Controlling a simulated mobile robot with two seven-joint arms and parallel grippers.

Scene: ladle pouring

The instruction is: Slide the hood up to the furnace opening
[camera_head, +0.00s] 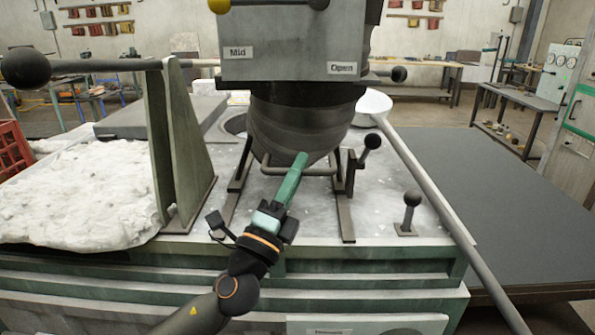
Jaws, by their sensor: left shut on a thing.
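The hood (305,118) is a dark, rounded metal body below a grey box labelled "Mid" and "Open". It stands above the light furnace top, over dark rails. Its pale bar handle (322,171) is at the front, low down. My left gripper (299,162), with green fingers, reaches up from below and is shut on this handle. Part of the round furnace opening (235,125) shows just left of and behind the hood, which hides the rest. My right gripper is not in view.
A green upright bracket (175,145) with a long ball-ended lever stands at left, by a lumpy white blanket (85,200). Short ball-knob levers (411,205) stand to the right. A long-handled ladle (440,205) lies across the right side. A dark flat surface (500,190) is clear.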

